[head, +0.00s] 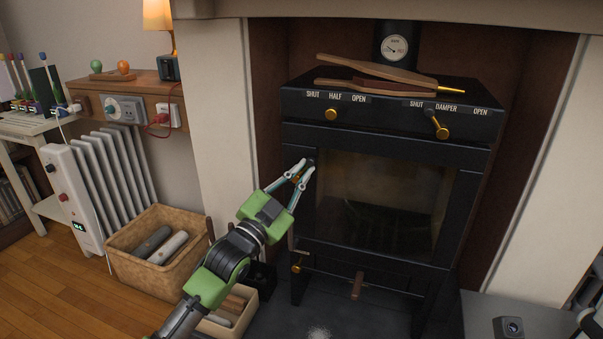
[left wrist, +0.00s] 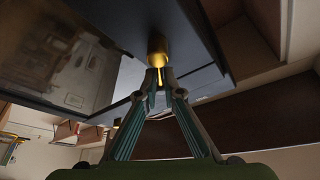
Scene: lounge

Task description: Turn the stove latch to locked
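The black stove (head: 387,247) stands in the fireplace with its glass door shut. The brass latch is at the upper left edge of the door and is mostly hidden by my fingers in the head view. In the left wrist view the brass latch (left wrist: 158,55) shows as a round boss with a thin handle running down between my fingertips. My left gripper (head: 304,169) is at the latch, its fingertips closed together on the handle; it also shows in the left wrist view (left wrist: 159,77). I cannot read any locked mark. My right gripper is not in view.
Above the door are two brass damper knobs (head: 330,114) (head: 437,125). Wooden bellows (head: 375,76) lie on the stove top. A log basket (head: 113,250) and a smaller box (head: 213,329) stand left of the stove. A dark device (head: 509,328) sits at lower right.

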